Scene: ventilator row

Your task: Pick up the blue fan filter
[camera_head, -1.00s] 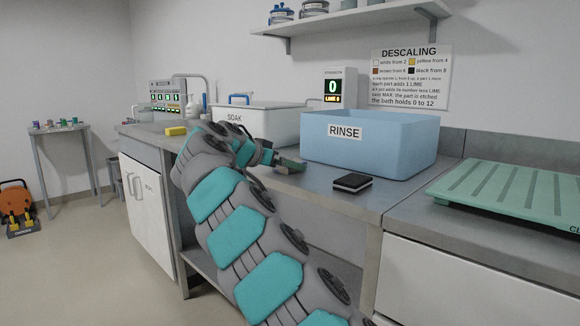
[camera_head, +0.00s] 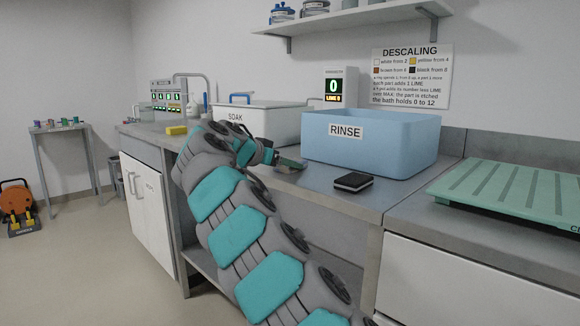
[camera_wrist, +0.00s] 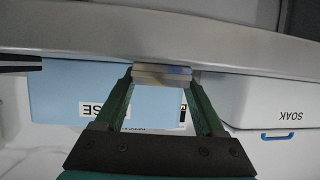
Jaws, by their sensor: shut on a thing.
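My gripper (camera_wrist: 161,80) has its two green fingers closed in on a small flat block, which I take to be the fan filter (camera_wrist: 162,71). In the wrist view the block looks greyish-tan with a faint bluish end. The fingers hide its sides. In the head view my gripper (camera_head: 291,163) is low over the steel counter, just left of the rinse basin, and a small bluish bit of the filter shows at its tip. I cannot tell whether the filter still touches the counter.
The blue RINSE basin (camera_head: 375,152) stands right of my gripper, and the white SOAK tank (camera_head: 262,124) behind it. A black block (camera_head: 353,182) lies on the counter (camera_head: 330,198) in front of the basin.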

